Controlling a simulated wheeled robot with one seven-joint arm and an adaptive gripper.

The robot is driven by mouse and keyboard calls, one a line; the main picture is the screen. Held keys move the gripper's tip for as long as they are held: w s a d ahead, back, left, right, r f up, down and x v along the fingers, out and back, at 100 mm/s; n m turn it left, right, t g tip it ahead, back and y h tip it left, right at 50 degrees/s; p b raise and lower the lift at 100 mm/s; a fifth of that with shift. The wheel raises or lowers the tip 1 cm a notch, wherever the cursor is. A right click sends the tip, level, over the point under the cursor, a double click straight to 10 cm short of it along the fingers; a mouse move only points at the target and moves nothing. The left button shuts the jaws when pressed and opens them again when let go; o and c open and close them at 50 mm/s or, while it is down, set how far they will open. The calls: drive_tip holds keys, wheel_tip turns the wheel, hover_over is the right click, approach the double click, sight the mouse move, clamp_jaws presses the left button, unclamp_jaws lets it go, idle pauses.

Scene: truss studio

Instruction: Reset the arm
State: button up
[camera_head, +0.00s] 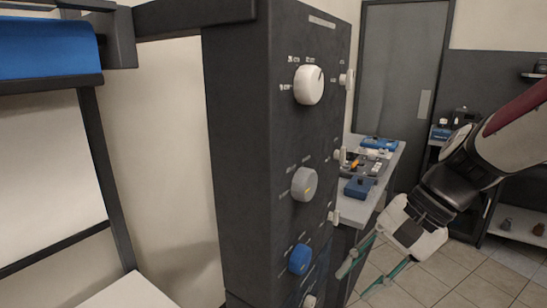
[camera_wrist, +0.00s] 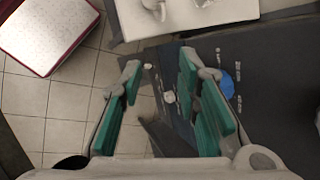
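My gripper (camera_head: 366,268) is at the lower right in the head view, at the end of my dark red, white and black arm. Its teal-padded fingers point down and left, toward the lower part of a dark panel column (camera_head: 237,150). In the wrist view the two fingers of my gripper (camera_wrist: 155,85) stand apart with nothing held between them. The gap shows floor tiles and the edge of the panel. A blue knob (camera_wrist: 227,84) on the panel lies just right of the right finger in that view, and I cannot tell whether they touch.
The column bears a white knob (camera_head: 309,85), a grey knob (camera_head: 304,184) and a blue knob (camera_head: 300,259). Behind it stands a bench (camera_head: 393,165) with a blue box (camera_head: 359,188). A grey door (camera_head: 402,90) is at the back. Tiled floor (camera_head: 455,275) is clear at lower right.

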drive_tip(key=s+d+r+n+t+h, duration=0.2)
drive_tip(key=s+n+h, duration=0.1)
drive_tip(key=s, duration=0.3)
drive_tip(key=s+d+r+n+t+h, duration=0.1)
drive_tip(key=s+d+n+t+h, duration=0.1)
drive_tip(key=s+n, duration=0.3)
drive_tip(key=shift+s+d+r+n+h, duration=0.35)
drive_tip(key=shift+d+h, duration=0.15)
drive_tip(key=shift+h, duration=0.1)
